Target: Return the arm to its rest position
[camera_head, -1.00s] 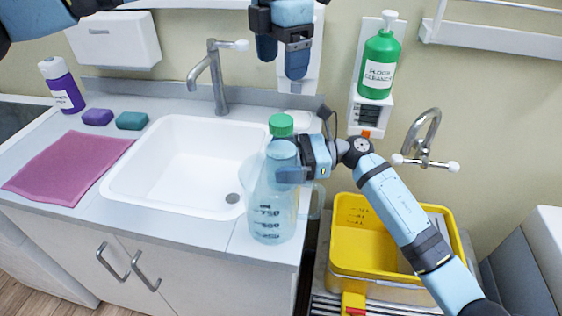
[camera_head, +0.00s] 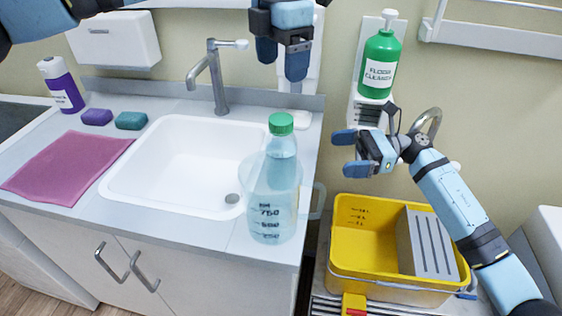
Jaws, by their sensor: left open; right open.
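My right gripper (camera_head: 347,152) is open and empty. It hangs above the yellow bucket, to the right of the bottle and apart from it. My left gripper (camera_head: 281,68) is open and empty at the top middle, in front of the wall above the counter's back edge. A clear bottle with a green cap (camera_head: 281,150) stands upright at the counter's right end. A clear measuring jug (camera_head: 262,215) with dark markings is at the same spot, and the bottle appears to stand inside it.
A white sink (camera_head: 150,178) with a tap (camera_head: 216,80) is left of the jug. A yellow bucket (camera_head: 350,255) stands low on the right. A green floor cleaner bottle (camera_head: 380,62) is on the wall holder.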

